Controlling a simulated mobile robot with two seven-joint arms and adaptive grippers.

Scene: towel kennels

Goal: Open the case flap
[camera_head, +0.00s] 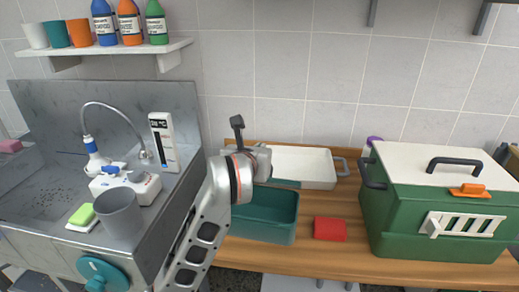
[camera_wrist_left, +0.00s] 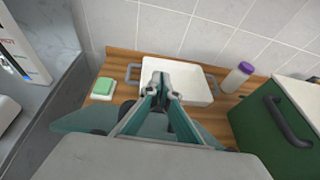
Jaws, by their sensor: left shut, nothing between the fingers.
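The green case (camera_head: 430,215) with a white lid (camera_head: 430,167) stands at the right of the wooden counter. Its lid lies closed and carries a dark handle (camera_head: 453,163). An orange latch (camera_head: 470,190) sits at the lid's front edge, above a white slatted panel (camera_head: 462,224). In the left wrist view the case's side (camera_wrist_left: 265,140) shows at the right. My left gripper (camera_wrist_left: 161,78) is shut and empty, over the white tray and well left of the case. In the head view my wrist hides its fingertips. My right gripper is out of view.
The white tray (camera_head: 318,166) and teal bin (camera_head: 268,230) are left of the case, with a red block (camera_head: 330,229) between bin and case. A purple-capped bottle (camera_wrist_left: 237,76) stands beside the case. The sink (camera_head: 45,195) is at left.

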